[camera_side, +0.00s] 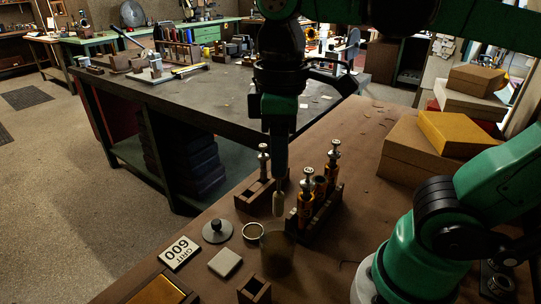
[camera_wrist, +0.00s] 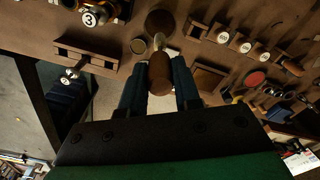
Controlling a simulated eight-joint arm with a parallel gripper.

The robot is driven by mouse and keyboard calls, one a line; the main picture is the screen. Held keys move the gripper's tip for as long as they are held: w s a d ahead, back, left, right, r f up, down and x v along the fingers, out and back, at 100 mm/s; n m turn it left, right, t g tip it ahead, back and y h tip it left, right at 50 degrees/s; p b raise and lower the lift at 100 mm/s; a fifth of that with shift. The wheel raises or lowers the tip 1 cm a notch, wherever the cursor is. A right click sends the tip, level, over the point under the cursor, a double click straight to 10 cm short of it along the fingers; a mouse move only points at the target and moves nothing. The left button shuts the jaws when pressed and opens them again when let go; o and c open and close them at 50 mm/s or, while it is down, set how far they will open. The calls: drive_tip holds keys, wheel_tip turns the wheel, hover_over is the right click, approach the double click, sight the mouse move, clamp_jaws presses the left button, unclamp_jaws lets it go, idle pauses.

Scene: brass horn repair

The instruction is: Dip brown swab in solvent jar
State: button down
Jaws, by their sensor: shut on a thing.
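My gripper (camera_side: 280,178) points straight down and is shut on the brown swab. In the wrist view, the swab's brown handle (camera_wrist: 160,68) sits between the two dark fingers of my gripper (camera_wrist: 160,86). The swab's pale tip (camera_side: 279,204) hangs below the fingers in the side view. The solvent jar (camera_side: 277,258), dark and see-through, stands on the bench below the tip. The tip looks just above or level with its rim; the exact gap is unclear. A dark round shape beyond the tip in the wrist view (camera_wrist: 160,21) looks like the jar.
A small round tin (camera_side: 253,231) stands close left of the jar, with a knobbed disc (camera_side: 216,231) farther left. A wooden rack (camera_side: 322,220) with brass valves stands close right. A "GRIT 600" block (camera_side: 180,253) lies front left. Boxes (camera_side: 435,138) sit at right.

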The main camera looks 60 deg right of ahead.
sight(278, 215)
drive_tip(key=shift+f, duration=5.1)
drive_tip(key=shift+f, duration=0.25)
drive_tip(key=shift+r, duration=1.55)
drive_tip(key=shift+r, duration=5.55)
drive_tip(key=w+d+f+m, duration=0.2)
drive_tip(key=w+f+m, duration=0.1)
drive_tip(key=w, duration=0.4)
drive_tip(key=w+d+f+m, duration=0.2)
drive_tip(key=w+f+m, duration=0.1)
drive_tip(key=w, duration=0.3)
drive_tip(key=shift+w+d+f, duration=0.25)
drive_tip(key=shift+w+f, duration=0.15)
drive_tip(key=shift+f, duration=0.05)
